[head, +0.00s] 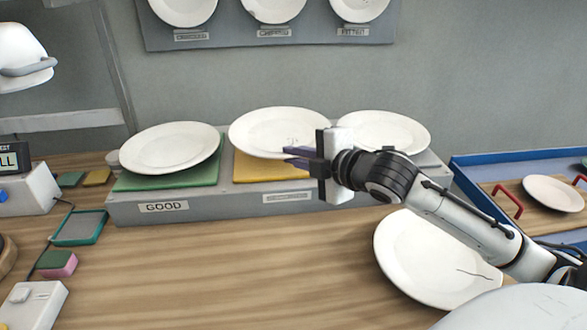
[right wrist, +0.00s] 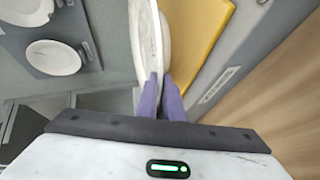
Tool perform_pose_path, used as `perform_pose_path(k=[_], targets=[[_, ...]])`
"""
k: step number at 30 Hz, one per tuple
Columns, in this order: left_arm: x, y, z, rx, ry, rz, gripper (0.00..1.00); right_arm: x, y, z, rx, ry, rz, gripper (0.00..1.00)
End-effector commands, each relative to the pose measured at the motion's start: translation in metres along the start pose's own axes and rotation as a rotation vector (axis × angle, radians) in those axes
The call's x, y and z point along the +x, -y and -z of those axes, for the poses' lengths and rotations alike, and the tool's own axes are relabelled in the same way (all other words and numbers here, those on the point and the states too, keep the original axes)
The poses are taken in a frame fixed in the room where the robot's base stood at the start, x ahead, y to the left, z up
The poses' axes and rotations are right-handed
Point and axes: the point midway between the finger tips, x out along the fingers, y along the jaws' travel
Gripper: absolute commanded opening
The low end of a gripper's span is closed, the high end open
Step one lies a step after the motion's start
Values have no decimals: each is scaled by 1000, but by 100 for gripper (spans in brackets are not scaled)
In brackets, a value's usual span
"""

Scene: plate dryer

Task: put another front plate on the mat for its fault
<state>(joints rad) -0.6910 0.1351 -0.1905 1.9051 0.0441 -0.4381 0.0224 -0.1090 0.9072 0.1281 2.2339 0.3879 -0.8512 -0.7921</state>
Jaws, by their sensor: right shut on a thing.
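My right gripper (head: 300,158) is shut on the near rim of a white plate (head: 272,128). The plate is over the yellow mat (head: 262,170), the middle one of the grey stand. Small faint marks show on it near the fingers. The right wrist view shows the purple fingers (right wrist: 162,98) pinching the plate (right wrist: 144,40) edge-on beside the yellow mat (right wrist: 210,35). A second pale curve lies between them; I cannot tell if it is another plate. Whether the held plate touches anything is unclear. Another white plate (head: 425,255) with a dark crack lies at the front right.
A plate (head: 170,146) rests on the green mat (head: 150,182) labelled GOOD. Another plate (head: 385,130) is at the stand's right end. A blue tray (head: 470,185) with a small plate (head: 552,193) stands at right. Several small items line the left. The front middle wood is clear.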

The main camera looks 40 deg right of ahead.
Motion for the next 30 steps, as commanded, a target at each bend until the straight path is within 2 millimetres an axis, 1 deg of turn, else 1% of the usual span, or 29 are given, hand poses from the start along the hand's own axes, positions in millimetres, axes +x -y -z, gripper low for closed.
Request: perform_pose_path(k=[2,6,8,18,19,20,21,30], targets=[[1,0,-1,0,-1,0,0,2,5,0,-1,-2,-8,0],[3,0,-2,1,-2,-1,0,8,24,-4,1,-2,-7,0],[3,0,-2,1,-3,-1,0,10,28,-4,-1,-2,-8,0],[4,0,4,2,-14,-1,0,11,31,-4,-3,-3,-9,0],[4,0,4,2,-15,-1,0,12,35,-5,0,-1,0,9],[4,0,5,2,-16,0,0,12,34,-5,0,-1,0,14],[4,1,6,3,-17,0,0,12,34,-5,0,-1,0,16],[4,1,6,3,-18,0,0,11,32,-5,0,-1,0,16]])
